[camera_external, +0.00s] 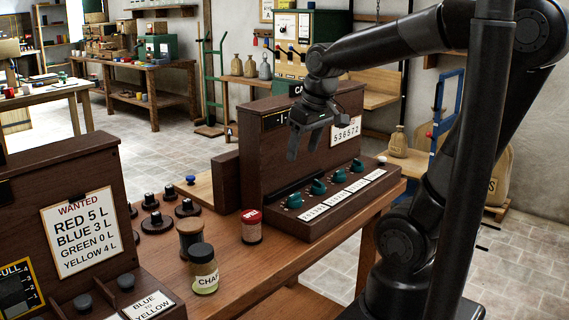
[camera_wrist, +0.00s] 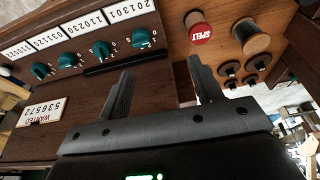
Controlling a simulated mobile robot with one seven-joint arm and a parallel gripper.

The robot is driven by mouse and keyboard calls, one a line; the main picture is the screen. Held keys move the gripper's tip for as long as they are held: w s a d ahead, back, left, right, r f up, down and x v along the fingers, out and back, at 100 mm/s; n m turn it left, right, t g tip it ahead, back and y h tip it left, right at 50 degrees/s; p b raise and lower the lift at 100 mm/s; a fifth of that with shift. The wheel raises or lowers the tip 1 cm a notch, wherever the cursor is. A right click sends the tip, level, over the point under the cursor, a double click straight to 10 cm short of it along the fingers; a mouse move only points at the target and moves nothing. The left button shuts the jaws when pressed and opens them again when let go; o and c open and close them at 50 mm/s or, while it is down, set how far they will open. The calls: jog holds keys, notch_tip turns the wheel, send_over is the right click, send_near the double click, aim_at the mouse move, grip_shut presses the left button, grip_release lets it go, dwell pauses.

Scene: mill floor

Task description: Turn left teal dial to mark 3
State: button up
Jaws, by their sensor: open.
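A row of several teal dials sits on the sloped front of a dark wooden console (camera_external: 262,155). The leftmost teal dial (camera_external: 294,200) is nearest the red-lidded jar; it shows in the wrist view (camera_wrist: 141,37) as the rightmost of the row. Small white marks surround it, but its setting is too small to read surely. A white number label (camera_external: 314,211) is in front of it. My gripper (camera_external: 305,146) is open and empty, above the console and apart from the dials.
Black knobs (camera_external: 157,221) lie further left. The console's upright back carries a number card (camera_external: 345,131). A dark slot (camera_wrist: 108,66) runs near the dials.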

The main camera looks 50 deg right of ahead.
aim_at(295, 194)
jog(key=w+d+f+g, duration=0.3)
jog(key=w+d+f, duration=0.2)
jog(key=w+f, duration=0.15)
notch_tip(295, 194, down, 10)
jog(key=shift+w+r, duration=0.1)
dwell(0.4)
jog(key=c, duration=1)
